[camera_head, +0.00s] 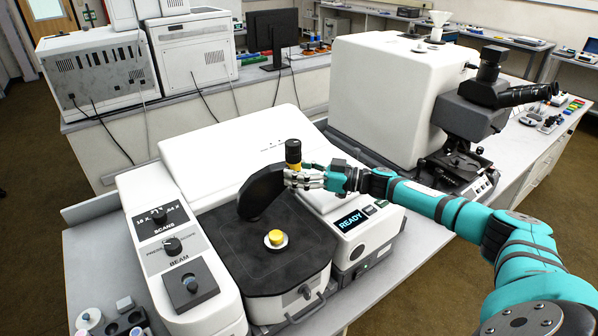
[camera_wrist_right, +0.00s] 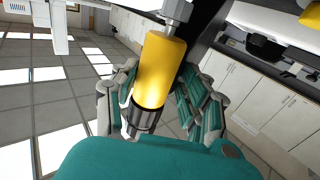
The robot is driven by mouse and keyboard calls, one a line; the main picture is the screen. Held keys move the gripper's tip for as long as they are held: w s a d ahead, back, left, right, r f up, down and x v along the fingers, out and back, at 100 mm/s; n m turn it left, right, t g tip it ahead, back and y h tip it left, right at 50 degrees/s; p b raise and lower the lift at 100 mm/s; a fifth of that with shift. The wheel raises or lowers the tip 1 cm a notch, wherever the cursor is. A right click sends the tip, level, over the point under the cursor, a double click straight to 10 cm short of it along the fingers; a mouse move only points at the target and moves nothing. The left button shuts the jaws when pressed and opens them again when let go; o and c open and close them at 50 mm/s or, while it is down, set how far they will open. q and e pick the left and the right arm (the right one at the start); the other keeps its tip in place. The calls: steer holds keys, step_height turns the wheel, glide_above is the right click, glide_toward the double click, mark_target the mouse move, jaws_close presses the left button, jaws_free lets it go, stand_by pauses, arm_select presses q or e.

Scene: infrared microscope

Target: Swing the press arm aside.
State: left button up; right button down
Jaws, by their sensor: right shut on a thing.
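The press arm (camera_head: 262,191) is a black curved arm over the dark top plate (camera_head: 245,238) of the white microscope. A yellow and black cylinder (camera_head: 293,153) stands up at the arm's right end. My right gripper (camera_head: 291,178) reaches in from the right and is shut at this end, just below the cylinder's top. In the right wrist view, the yellow cylinder (camera_wrist_right: 160,72) with its black collar lies between my fingers (camera_wrist_right: 165,110). The fingers hide part of the arm's end. A yellow button on a pale disc (camera_head: 276,239) sits on the plate, clear of the arm. My left gripper is out of view.
A lit READY panel (camera_head: 350,222) lies below my right forearm. A control panel with knobs (camera_head: 172,245) is on the left. A large white instrument with eyepieces (camera_head: 390,90) stands behind right. The plate's front half is mostly clear.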

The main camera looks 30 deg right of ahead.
steer(key=shift+w+r, duration=0.25)
steer(key=shift+r, duration=0.05)
steer(key=c, duration=1)
jaws_free()
steer(key=shift+o, duration=0.7)
steer(key=shift+w+a, duration=0.15)
steer(key=shift+a, duration=0.05)
steer(key=shift+w+a+f, duration=0.15)
steer(key=shift+f, duration=0.1)
steer(key=shift+s+d, duration=0.25)
steer(key=shift+s, duration=0.1)
steer(key=v, duration=1.1)
steer(key=shift+d, duration=0.15)
